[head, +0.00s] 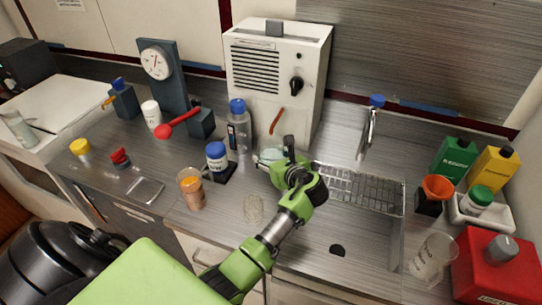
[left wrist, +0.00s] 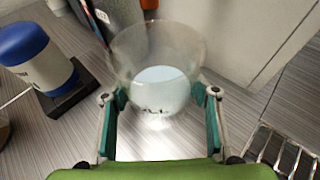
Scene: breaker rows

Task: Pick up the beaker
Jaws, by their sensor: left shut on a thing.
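The beaker (head: 270,155) is clear glass with pale contents, in front of the white cabinet in the head view. It also shows upright in the left wrist view (left wrist: 155,60). My left gripper (head: 287,163) is shut on it, with one teal-padded finger on either side of its wall in the left wrist view (left wrist: 160,97). The gripper partly hides the beaker in the head view. I cannot tell whether its base touches the counter. My right gripper is not in view.
A blue-capped white jar (head: 217,157) on a black base and a clear bottle (head: 239,127) stand just left. An orange-filled beaker (head: 192,188) is farther left. The white cabinet (head: 276,80) is close behind; a wire rack (head: 360,190) and sink lie right.

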